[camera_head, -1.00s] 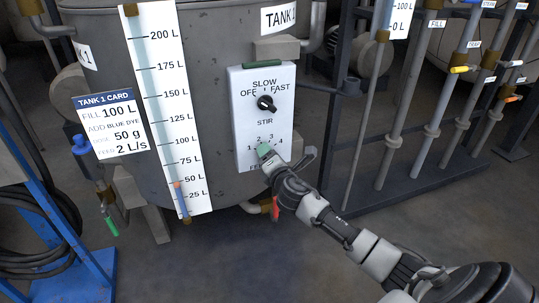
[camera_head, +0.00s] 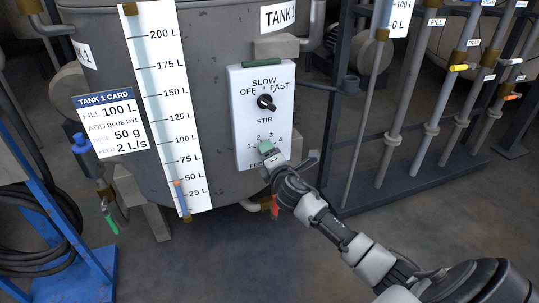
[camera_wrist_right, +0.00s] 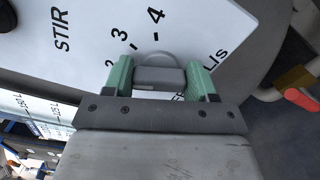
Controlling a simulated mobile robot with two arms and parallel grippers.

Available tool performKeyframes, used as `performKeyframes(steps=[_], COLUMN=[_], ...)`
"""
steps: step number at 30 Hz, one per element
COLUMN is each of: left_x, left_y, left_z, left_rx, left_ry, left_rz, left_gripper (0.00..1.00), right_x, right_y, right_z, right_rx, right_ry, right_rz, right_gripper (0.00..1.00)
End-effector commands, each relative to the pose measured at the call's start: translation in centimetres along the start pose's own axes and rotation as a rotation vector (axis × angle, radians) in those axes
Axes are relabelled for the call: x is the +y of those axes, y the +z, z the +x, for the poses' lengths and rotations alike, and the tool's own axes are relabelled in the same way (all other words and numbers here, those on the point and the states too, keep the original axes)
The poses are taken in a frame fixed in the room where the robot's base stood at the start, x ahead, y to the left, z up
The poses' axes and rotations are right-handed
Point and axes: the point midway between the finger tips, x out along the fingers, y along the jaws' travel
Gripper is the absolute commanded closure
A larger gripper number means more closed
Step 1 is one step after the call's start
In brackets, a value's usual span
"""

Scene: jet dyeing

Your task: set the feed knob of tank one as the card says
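The tank 1 card (camera_head: 109,124) on the tank reads fill 100 L, blue dye 50 g and feed 2 L/s. The white control panel (camera_head: 243,84) carries the stir knob (camera_head: 266,102) and, below it, a feed scale with numbers up to 4. My right gripper (camera_head: 267,149) is at the feed scale and covers part of it. The knob's pointer cannot be made out. My left gripper is out of view.
The tall level gauge (camera_head: 165,110) stands left of the panel on the grey tank (camera_head: 215,60). A red-handled valve (camera_head: 275,206) hangs below the panel. Pipes with yellow and orange handles (camera_head: 458,68) stand at the right. A blue stand (camera_head: 85,275) is at the left.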

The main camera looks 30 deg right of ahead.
Motion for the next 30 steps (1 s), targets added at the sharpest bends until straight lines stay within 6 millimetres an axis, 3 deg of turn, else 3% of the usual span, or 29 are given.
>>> performKeyframes(steps=[1, 4, 5, 15, 30], left_x=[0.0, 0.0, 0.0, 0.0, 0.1], left_y=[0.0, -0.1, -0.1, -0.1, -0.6], left_z=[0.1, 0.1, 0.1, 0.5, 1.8], left_rx=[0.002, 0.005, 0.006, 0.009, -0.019], left_ry=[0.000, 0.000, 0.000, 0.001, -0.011], left_rz=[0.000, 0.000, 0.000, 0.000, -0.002], left_gripper=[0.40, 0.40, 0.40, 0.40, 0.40], right_x=[-0.1, -0.1, -0.1, 0.0, 0.0], right_y=[0.0, 0.0, 0.0, 0.0, 0.0], right_z=[0.0, 0.0, 0.0, -0.6, -9.5], right_rx=[0.001, 0.000, 0.000, 0.001, 0.001], right_ry=[-0.002, -0.002, -0.001, -0.001, -0.004], right_rz=[-0.001, -0.001, -0.001, -0.002, -0.001], right_gripper=[0.36, 0.20, 0.19, 0.19, 0.19])
